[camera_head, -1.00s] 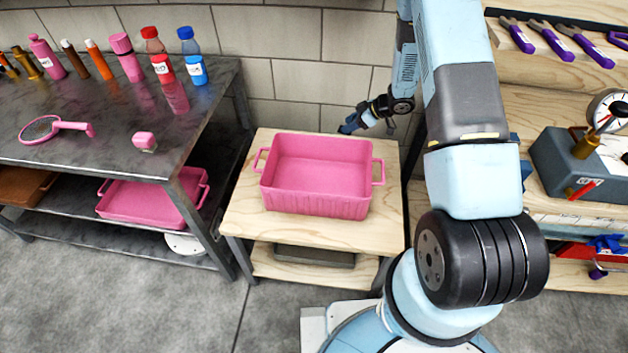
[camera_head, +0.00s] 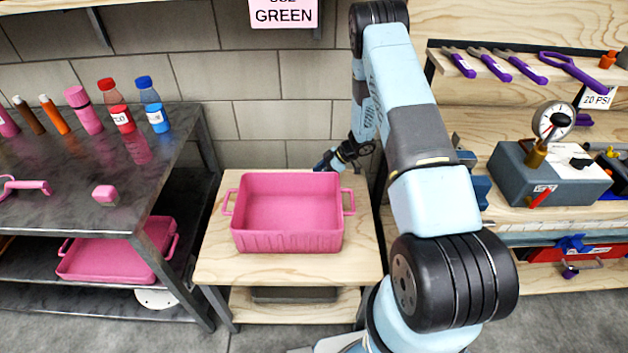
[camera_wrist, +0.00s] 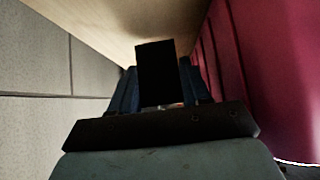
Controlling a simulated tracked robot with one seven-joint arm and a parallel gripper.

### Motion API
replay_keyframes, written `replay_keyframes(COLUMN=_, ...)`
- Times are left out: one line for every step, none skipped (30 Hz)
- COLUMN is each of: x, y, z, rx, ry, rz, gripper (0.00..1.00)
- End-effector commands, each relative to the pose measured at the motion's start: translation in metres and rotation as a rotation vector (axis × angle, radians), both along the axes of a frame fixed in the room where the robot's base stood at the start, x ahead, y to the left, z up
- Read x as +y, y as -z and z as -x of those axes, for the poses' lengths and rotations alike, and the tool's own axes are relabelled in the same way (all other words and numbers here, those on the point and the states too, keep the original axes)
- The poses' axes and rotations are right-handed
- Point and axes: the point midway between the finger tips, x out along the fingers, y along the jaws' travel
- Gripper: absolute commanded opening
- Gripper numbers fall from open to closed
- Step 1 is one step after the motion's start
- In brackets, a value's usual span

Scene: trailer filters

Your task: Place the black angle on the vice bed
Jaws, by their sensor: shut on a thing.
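My gripper (camera_head: 324,163) is low behind the back right corner of the pink tub, on the wooden table's far side. In the wrist view my gripper (camera_wrist: 160,92) has its blue fingers shut on a flat black piece (camera_wrist: 157,72), which looks like the black angle. Its full shape is hidden, and I cannot make it out in the head view. A blue block (camera_head: 481,191) shows partly behind my arm at the right workbench. It may be part of the vice; no vice bed can be made out.
The pink tub (camera_head: 240,240) stands on the wooden table (camera_head: 220,262), close beside my gripper. The brick wall (camera_head: 245,110) is close behind. A dark metal bench (camera_head: 60,215) with bottles is at left. A grey gauge box (camera_head: 565,188) sits on the right workbench.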

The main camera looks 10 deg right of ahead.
Motion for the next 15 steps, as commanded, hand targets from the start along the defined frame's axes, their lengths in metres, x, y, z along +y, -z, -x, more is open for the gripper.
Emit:
replay_keyframes(x=0.0, y=0.006, z=0.001, rx=0.002, ry=0.001, rz=0.0, gripper=0.14)
replay_keyframes(x=0.0, y=0.01, z=0.001, rx=0.002, ry=0.001, rz=0.0, gripper=0.14)
replay_keyframes(x=0.0, y=0.016, z=0.001, rx=0.002, ry=0.001, rz=0.0, gripper=0.14)
replay_keyframes(x=0.0, y=0.02, z=0.001, rx=0.002, ry=0.001, rz=0.0, gripper=0.14)
replay_keyframes(x=0.0, y=0.023, z=0.0, rx=0.001, ry=0.0, rz=-0.001, gripper=0.14)
replay_keyframes(x=0.0, y=0.027, z=0.0, rx=0.001, ry=0.0, rz=-0.001, gripper=0.14)
replay_keyframes(x=0.001, y=0.029, z=0.0, rx=0.001, ry=0.0, rz=-0.001, gripper=0.14)
replay_keyframes(x=0.001, y=0.03, z=0.0, rx=0.001, ry=0.0, rz=-0.001, gripper=0.14)
replay_keyframes(x=0.001, y=0.031, z=0.0, rx=0.0, ry=0.0, rz=-0.001, gripper=0.14)
replay_keyframes(x=0.001, y=0.03, z=0.0, rx=0.0, ry=0.0, rz=-0.001, gripper=0.14)
replay_keyframes(x=0.001, y=0.03, z=0.0, rx=0.0, ry=0.0, rz=-0.001, gripper=0.14)
replay_keyframes(x=0.001, y=0.03, z=0.0, rx=0.0, ry=0.0, rz=-0.001, gripper=0.14)
replay_keyframes(x=0.001, y=0.03, z=0.0, rx=0.0, ry=0.0, rz=-0.001, gripper=0.14)
replay_keyframes(x=0.001, y=0.03, z=0.0, rx=0.0, ry=0.0, rz=-0.001, gripper=0.14)
replay_keyframes(x=0.001, y=0.03, z=0.0, rx=0.0, ry=0.0, rz=-0.001, gripper=0.14)
